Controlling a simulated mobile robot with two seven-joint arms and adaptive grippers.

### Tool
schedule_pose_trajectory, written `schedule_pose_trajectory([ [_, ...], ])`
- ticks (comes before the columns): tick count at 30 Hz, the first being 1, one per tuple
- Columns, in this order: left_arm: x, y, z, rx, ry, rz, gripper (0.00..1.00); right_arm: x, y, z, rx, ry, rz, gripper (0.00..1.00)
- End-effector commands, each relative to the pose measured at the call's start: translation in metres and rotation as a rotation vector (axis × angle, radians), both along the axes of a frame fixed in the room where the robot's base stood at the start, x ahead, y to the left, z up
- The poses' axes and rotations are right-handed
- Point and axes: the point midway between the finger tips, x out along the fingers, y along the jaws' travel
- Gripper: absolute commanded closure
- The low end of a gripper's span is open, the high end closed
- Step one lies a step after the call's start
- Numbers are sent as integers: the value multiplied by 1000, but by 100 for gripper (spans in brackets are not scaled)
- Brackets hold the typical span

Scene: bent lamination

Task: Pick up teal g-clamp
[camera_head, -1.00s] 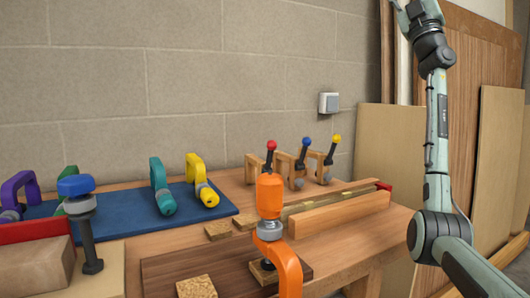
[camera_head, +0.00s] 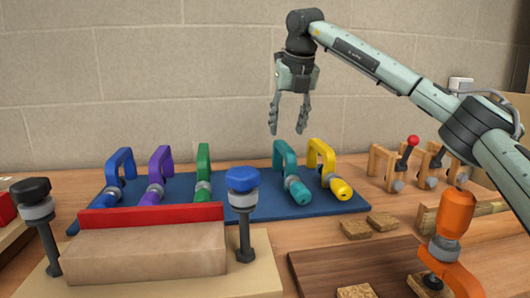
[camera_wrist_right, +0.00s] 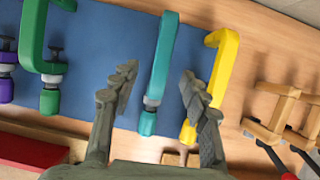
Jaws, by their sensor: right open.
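The teal g-clamp (camera_head: 291,172) lies on the blue mat (camera_head: 240,205), between the green clamp (camera_head: 203,172) and the yellow clamp (camera_head: 327,170). My right gripper (camera_head: 288,130) is open and empty in the air above the teal clamp. In the right wrist view the teal clamp (camera_wrist_right: 160,70) shows between the two spread fingertips of my right gripper (camera_wrist_right: 156,80), lower than them and apart from them. The yellow clamp (camera_wrist_right: 215,75) shows just past the right fingertip. My left gripper is not in view.
A blue clamp (camera_head: 119,178) and a purple clamp (camera_head: 157,172) lie on the mat's left part. A wooden block (camera_head: 150,250) with a red strip and blue-topped post (camera_head: 244,200) stands in front. An orange clamp (camera_head: 456,215) stands at the right front. Wooden holders (camera_head: 385,168) stand at right.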

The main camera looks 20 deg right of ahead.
Motion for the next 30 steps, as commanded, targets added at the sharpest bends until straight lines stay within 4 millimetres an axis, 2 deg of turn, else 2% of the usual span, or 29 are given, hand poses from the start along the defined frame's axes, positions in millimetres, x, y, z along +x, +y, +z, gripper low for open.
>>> schedule_pose_trajectory([
  [18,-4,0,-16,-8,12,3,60,23,-8,-71,-12,13,-4,54],
  [26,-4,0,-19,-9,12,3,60,24,-8,-75,-12,12,-3,54],
  [30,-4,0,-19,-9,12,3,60,24,-8,-75,-12,12,-3,69],
])
